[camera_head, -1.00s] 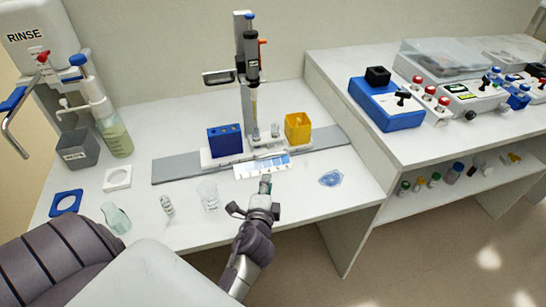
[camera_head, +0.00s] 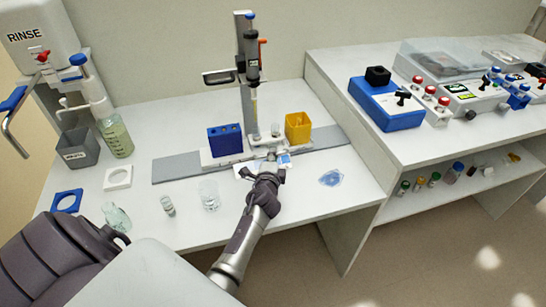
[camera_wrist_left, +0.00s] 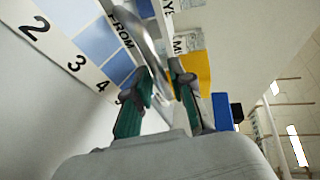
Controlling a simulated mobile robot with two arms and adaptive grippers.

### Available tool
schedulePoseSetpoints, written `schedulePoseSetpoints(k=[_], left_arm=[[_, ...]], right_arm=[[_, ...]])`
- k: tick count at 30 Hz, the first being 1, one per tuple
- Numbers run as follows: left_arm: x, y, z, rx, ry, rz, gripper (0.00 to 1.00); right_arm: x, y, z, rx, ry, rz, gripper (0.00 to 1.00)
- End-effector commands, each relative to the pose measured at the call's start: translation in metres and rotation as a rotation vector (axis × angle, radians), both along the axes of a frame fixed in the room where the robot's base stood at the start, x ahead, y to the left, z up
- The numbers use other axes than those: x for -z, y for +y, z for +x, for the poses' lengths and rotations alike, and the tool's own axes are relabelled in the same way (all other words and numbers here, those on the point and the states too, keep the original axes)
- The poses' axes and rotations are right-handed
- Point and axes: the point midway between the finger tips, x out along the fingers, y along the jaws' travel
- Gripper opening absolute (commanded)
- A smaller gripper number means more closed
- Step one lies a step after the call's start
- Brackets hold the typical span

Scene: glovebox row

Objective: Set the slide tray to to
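The slide tray (camera_head: 216,163) is a white carriage on a long grey rail (camera_head: 180,169), carrying a blue block (camera_head: 225,140) and a yellow box (camera_head: 298,127). A white strip with numbers (camera_wrist_left: 60,55), blue cells and the word FROM shows in the left wrist view; in the head view my gripper covers most of it. My left gripper (camera_head: 272,160) is at the tray's front edge. In the left wrist view its green-sided fingers (camera_wrist_left: 160,75) stand apart, with a curved metal piece, maybe a handle, between or just beyond them; contact is unclear. My right gripper is out of view.
A tall stand (camera_head: 249,80) rises behind the tray. A beaker (camera_head: 209,195), a vial (camera_head: 167,206) and a flask (camera_head: 116,216) stand left of my forearm. A blue translucent piece (camera_head: 331,178) lies to the right. A higher bench (camera_head: 420,140) bounds the right side.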

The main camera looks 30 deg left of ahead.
Motion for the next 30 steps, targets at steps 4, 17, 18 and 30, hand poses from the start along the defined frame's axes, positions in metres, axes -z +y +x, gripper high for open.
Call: schedulePoseSetpoints(k=[4,17,18,30], left_arm=[[0.0,0.0,0.0,0.0,0.0,0.0,0.22],[0.0,0.0,0.0,0.0,0.0,0.0,0.0],[0.0,0.0,0.0,0.0,0.0,0.0,0.0],[0.0,0.021,-0.025,0.0,0.003,0.002,0.0]], right_arm=[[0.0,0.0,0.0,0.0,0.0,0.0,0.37],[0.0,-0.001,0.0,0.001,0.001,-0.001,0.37],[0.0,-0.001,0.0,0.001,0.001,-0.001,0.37],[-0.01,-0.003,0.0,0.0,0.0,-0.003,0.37]])
